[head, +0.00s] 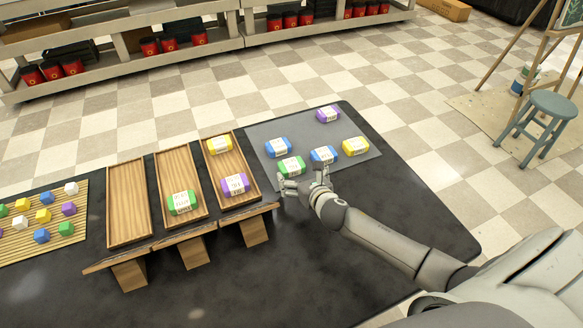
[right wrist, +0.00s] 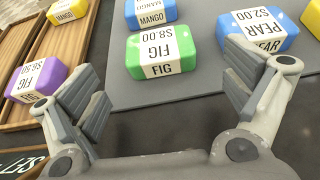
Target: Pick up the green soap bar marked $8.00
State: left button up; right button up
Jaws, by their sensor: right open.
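The green soap bar marked $8.00 and FIG (right wrist: 146,62) lies on the grey mat, beyond and between my right gripper's fingers in the right wrist view. It also shows in the head view as a green bar with a white label (head: 291,167). My right gripper (head: 305,180) is open and empty at the mat's near edge, just short of the green bar. Its two fingers (right wrist: 165,95) are spread wide in the right wrist view. My left gripper is not in view.
On the grey mat (head: 350,172) a blue bar (head: 323,155) marked PEAR $2.00 lies right of the green one, another blue bar (head: 278,147) behind it. Yellow (head: 356,146) and purple (head: 328,114) bars lie farther. Wooden trays (head: 128,205) stand left, one holding another green bar (head: 182,202).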

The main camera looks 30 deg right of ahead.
aim_at(292, 165)
jog(key=shift+r+x, duration=0.2)
jog(key=shift+x, duration=1.15)
jog(key=shift+r+x, duration=0.2)
jog(key=shift+x, duration=1.15)
jog(key=shift+w, duration=0.15)
jog(key=c, duration=1.2)
